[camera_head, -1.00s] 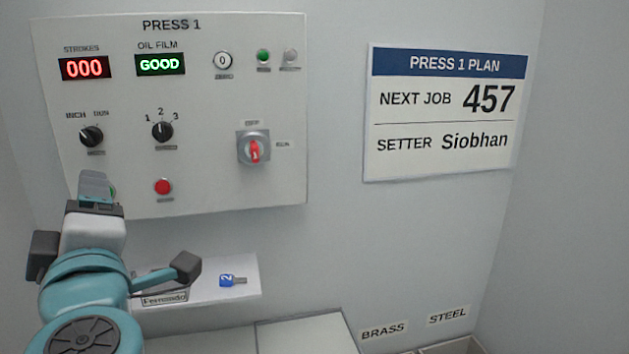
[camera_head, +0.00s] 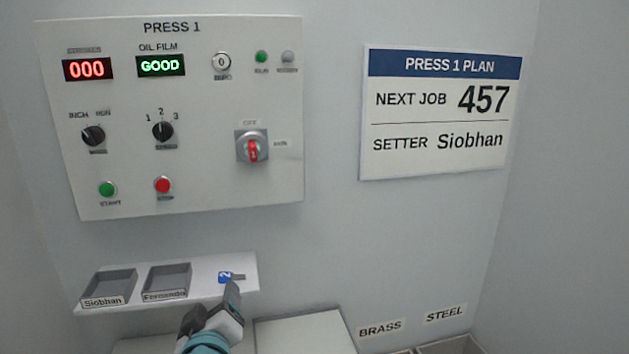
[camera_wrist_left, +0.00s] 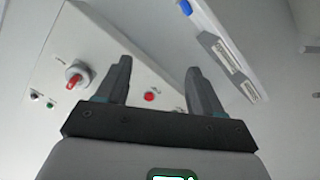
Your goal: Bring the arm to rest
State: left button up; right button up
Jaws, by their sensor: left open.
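My left gripper (camera_head: 233,297) is low in the head view, in front of the white shelf and just below the blue tag marked 2 (camera_head: 225,277). In the left wrist view its two fingers (camera_wrist_left: 158,85) stand apart with nothing between them. The press panel (camera_head: 200,195) is on the wall above, apart from the gripper. Its red switch shows beyond the fingers in the left wrist view (camera_wrist_left: 75,80). My right gripper is not in view.
The shelf (camera_head: 215,262) holds two grey trays, labelled Siobhan (camera_head: 108,284) and Fernando (camera_head: 167,280). A plan sign (camera_head: 440,115) hangs on the right wall area. Bins labelled BRASS (camera_head: 381,328) and STEEL (camera_head: 445,314) sit low at the right.

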pick_arm(q)
jog(key=s+d+f+m+g+h, duration=0.1)
jog(key=s+f+m+g, duration=0.1)
jog(key=f, duration=0.8)
jog(key=s+d+f+m+g+h, duration=0.1)
jog(key=s+f+g+h, duration=0.15)
jog(key=f, duration=0.65)
jog(key=s+d+f+m+g+h, duration=0.1)
jog(key=s+f+m+g, duration=0.15)
jog(key=f, duration=0.75)
jog(key=s+d+f+g+h, duration=0.1)
jog(key=s+f+g, duration=0.3)
jog(key=s+f, duration=0.3)
jog(key=s+d+f+m+g+h, duration=0.1)
jog(key=s+f+g, duration=0.3)
jog(key=s, duration=0.9)
notch_tip(320, 180, down, 3)
jog(key=shift+s+f+g+h, duration=0.1)
jog(key=shift+s+g+h, duration=0.25)
jog(key=shift+g, duration=0.05)
